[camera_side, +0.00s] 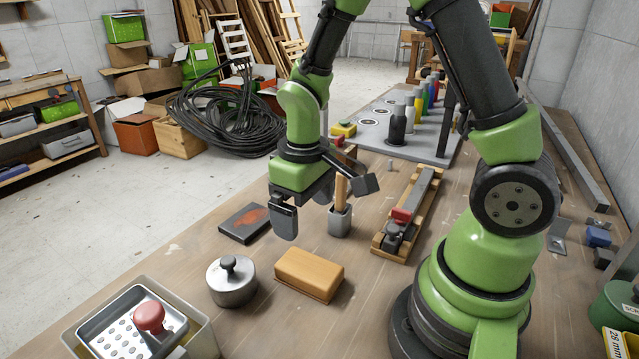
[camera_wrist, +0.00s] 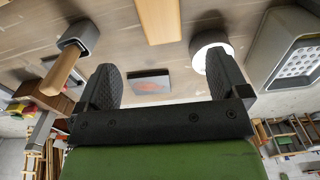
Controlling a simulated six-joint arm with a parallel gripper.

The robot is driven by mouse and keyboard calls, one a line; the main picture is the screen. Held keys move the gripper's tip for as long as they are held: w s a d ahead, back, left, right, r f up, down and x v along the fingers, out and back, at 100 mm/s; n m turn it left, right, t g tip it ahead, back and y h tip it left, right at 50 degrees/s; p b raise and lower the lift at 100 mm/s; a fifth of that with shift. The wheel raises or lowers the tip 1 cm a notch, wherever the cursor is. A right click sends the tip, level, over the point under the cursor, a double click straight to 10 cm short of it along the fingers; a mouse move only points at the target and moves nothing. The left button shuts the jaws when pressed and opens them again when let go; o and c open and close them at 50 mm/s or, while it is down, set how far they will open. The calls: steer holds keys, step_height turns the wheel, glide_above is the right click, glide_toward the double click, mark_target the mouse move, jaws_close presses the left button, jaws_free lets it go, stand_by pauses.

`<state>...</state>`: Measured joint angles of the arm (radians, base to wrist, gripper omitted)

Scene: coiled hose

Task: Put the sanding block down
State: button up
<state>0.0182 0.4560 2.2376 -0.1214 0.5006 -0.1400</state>
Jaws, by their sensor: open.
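The tan, round-edged block (camera_side: 309,272), which I take for the sanding block, lies flat on the wooden bench. Part of it shows at the top edge of the wrist view (camera_wrist: 158,20). My gripper (camera_side: 305,212) hangs above the bench, behind the block in the side view and apart from it. Its two dark fingers (camera_wrist: 162,80) are spread wide in the wrist view, with nothing between them. A dark flat slab with an orange-red patch (camera_side: 243,222) lies on the bench to the left of my gripper; it also shows beyond the fingers (camera_wrist: 149,83).
A round metal weight with a knob (camera_side: 231,281) stands left of the block. A bin (camera_side: 205,336) with a perforated tray and red knob is at front left. A grey cup with a wooden handle (camera_side: 340,221) and a wooden rack (camera_side: 418,210) stand right of my gripper.

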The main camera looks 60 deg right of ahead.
steer(key=s+a+r+m+t+y, duration=0.1)
steer(key=s+r+m+t, duration=0.1)
steer(key=s+r, duration=0.3)
steer(key=s+a+r+m+t+y, duration=0.1)
steer(key=s+r+t, duration=0.4)
steer(key=r, duration=0.7)
steer(key=shift+s+a+r+m, duration=0.25)
steer(key=shift+a+r+m, duration=0.15)
steer(key=shift+a, duration=0.2)
steer(key=shift+o, duration=0.5)
steer(key=n+g+h, duration=0.2)
steer(key=n+g, duration=0.2)
steer(key=g, duration=0.3)
glide_above(305, 264)
step_height(305, 264, down, 20)
steer(key=shift+f, duration=5.3)
